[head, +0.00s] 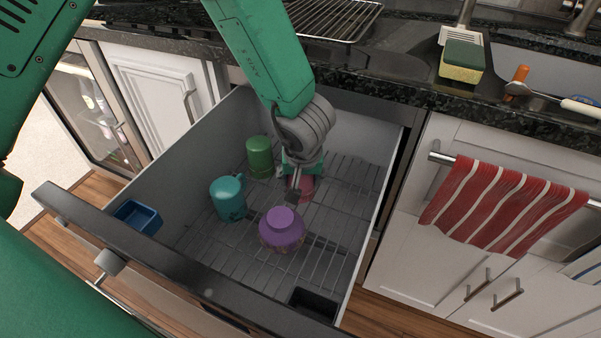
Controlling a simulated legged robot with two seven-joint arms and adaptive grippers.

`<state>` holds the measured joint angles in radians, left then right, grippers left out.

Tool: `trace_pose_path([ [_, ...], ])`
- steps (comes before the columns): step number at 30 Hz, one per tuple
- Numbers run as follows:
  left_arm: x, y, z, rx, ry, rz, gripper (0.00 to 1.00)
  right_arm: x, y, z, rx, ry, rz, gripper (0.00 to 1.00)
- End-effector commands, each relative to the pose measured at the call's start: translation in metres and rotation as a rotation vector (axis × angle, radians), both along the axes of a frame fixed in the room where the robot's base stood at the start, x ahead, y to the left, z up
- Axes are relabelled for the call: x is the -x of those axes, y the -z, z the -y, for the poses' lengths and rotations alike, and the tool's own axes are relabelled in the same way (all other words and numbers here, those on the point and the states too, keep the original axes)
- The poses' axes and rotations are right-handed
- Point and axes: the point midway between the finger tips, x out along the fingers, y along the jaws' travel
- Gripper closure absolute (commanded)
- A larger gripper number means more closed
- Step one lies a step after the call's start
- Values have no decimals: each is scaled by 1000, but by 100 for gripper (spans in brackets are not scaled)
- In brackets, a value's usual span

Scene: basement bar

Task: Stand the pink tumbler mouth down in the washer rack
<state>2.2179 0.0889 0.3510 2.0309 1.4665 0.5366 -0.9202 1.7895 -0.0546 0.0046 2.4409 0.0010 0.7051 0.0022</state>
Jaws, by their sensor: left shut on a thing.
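The pink tumbler (305,187) is inside the open washer drawer, low over the wire rack (341,220), toward the back. My left gripper (296,186) reaches down into the drawer and is shut on the tumbler. The gripper and wrist hide much of the tumbler, so I cannot tell which way its mouth faces or whether it touches the rack. My right gripper is not in view.
In the rack, a green cup (259,157) stands behind left, a teal mug (228,198) at left and a purple vessel (282,229) in front. A blue box (137,217) sits at the drawer's left wall. The counter edge (380,88) overhangs behind.

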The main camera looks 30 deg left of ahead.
Motion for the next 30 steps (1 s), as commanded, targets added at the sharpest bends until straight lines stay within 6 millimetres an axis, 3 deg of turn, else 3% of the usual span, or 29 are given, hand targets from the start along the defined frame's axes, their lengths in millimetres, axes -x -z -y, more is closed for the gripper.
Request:
trace_pose_path([
  [26, -1, 10, 0, 0, -1, 1, 91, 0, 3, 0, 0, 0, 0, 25],
  [27, -1, 9, 0, 0, -1, 1, 36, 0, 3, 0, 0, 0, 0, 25],
  [28, -1, 9, 0, 0, -1, 1, 26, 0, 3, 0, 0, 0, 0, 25],
  [30, -1, 9, 0, 0, -1, 1, 26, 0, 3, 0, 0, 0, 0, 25],
])
